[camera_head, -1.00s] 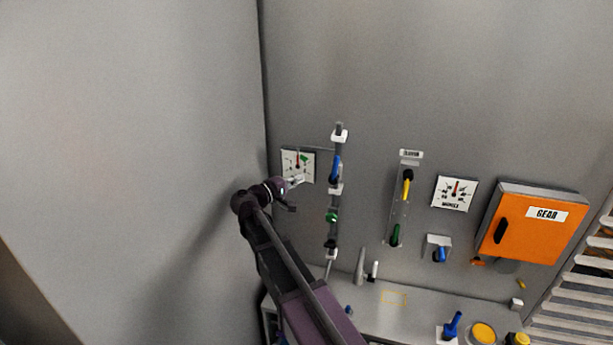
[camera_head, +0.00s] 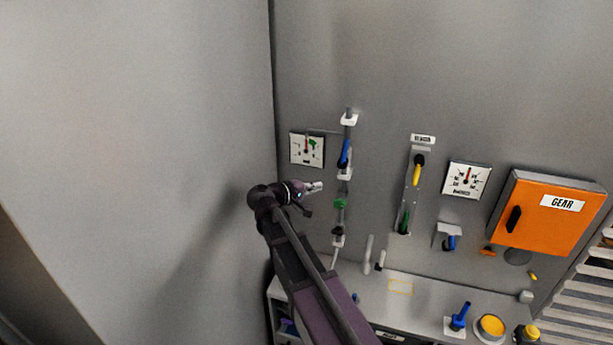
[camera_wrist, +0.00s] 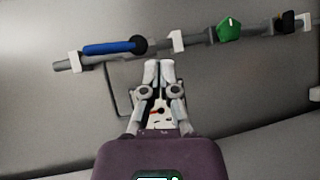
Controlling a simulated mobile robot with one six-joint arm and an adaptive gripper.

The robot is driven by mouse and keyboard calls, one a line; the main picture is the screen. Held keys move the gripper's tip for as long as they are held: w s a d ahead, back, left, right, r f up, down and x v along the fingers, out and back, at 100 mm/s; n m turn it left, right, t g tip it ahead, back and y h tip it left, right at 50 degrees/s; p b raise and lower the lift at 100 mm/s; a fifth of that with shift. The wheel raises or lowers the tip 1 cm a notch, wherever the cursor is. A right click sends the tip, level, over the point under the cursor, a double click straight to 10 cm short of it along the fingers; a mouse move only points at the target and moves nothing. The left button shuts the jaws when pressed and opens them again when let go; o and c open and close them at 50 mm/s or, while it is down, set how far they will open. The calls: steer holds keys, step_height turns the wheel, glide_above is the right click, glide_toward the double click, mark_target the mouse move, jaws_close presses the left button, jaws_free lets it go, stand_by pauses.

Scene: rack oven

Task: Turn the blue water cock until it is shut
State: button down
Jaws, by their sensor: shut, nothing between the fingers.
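The blue water cock (camera_head: 345,153) is a blue lever on the upper part of a vertical pipe on the wall. Its lever lies nearly along the pipe. In the wrist view the blue lever (camera_wrist: 110,47) runs left from a dark pivot, with the pipe lying across the picture. My gripper (camera_head: 316,187) is left of the pipe and lower than the blue lever. In the wrist view its fingertips (camera_wrist: 159,65) are together and empty, just below the pipe and right of the dark pivot. I see no contact with the lever.
A green knob (camera_head: 340,203) sits lower on the same pipe. A white dial gauge (camera_head: 307,148) is left of the pipe, near the wall corner. To the right are a yellow lever (camera_head: 418,170), another gauge (camera_head: 467,180) and an orange box (camera_head: 548,214). A bench (camera_head: 425,295) lies below.

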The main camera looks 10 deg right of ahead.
steer(key=s+f+m+g+y+b, duration=0.1)
steer(key=s+f+g+y+b, duration=0.1)
steer(key=s+f+y+b, duration=0.2)
steer(key=s+f+m+g+y+b, duration=0.2)
steer(key=s+f+y+b, duration=0.3)
steer(key=f, duration=1.5)
steer(key=s+f+m+g+y+b, duration=0.1)
steer(key=s+f+y+b, duration=0.4)
steer(key=s+f+b, duration=0.7)
steer(key=shift+s+a+f+g, duration=0.4)
steer(key=shift+s+f+g, duration=0.15)
steer(key=shift+s+g, duration=0.15)
steer(key=shift+d, duration=0.1)
